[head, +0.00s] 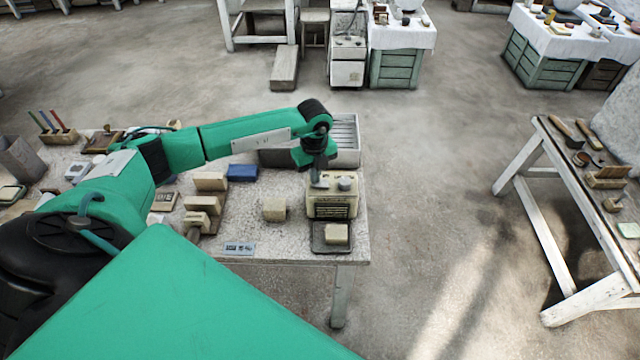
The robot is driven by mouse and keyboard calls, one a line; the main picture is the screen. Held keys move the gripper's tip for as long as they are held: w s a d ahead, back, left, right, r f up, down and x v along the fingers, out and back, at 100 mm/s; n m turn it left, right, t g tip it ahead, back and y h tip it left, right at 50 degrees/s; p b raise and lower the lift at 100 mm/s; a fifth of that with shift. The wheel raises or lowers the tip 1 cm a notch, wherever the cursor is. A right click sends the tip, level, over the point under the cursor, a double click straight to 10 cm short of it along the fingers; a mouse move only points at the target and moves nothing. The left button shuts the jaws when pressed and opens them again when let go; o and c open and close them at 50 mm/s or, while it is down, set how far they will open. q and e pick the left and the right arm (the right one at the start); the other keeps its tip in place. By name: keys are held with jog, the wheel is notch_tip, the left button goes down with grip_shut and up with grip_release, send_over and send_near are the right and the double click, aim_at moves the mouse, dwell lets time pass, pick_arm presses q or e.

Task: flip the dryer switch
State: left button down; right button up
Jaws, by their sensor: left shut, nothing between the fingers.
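The dryer appears to be the cream box (332,207) with a dark grille on its front, near the right end of the speckled table (275,232). A round grey knob (345,184) stands on its top. My left gripper (317,182) points down at the top of the box, just left of the knob. It is shut and looks empty. It hides part of the box top, and I cannot make out the switch or tell whether the fingertips touch the box. My right gripper is not in view.
A dark tray with a cream block (337,234) sits in front of the box. Another cream block (274,209) and a blue box (242,172) lie to the left. A ribbed tray (345,135) is behind. Open floor lies right of the table.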

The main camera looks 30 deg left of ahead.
pick_arm(q)
jog(key=shift+f, duration=0.2)
jog(key=shift+r+p, duration=2)
jog(key=shift+r, duration=1.55)
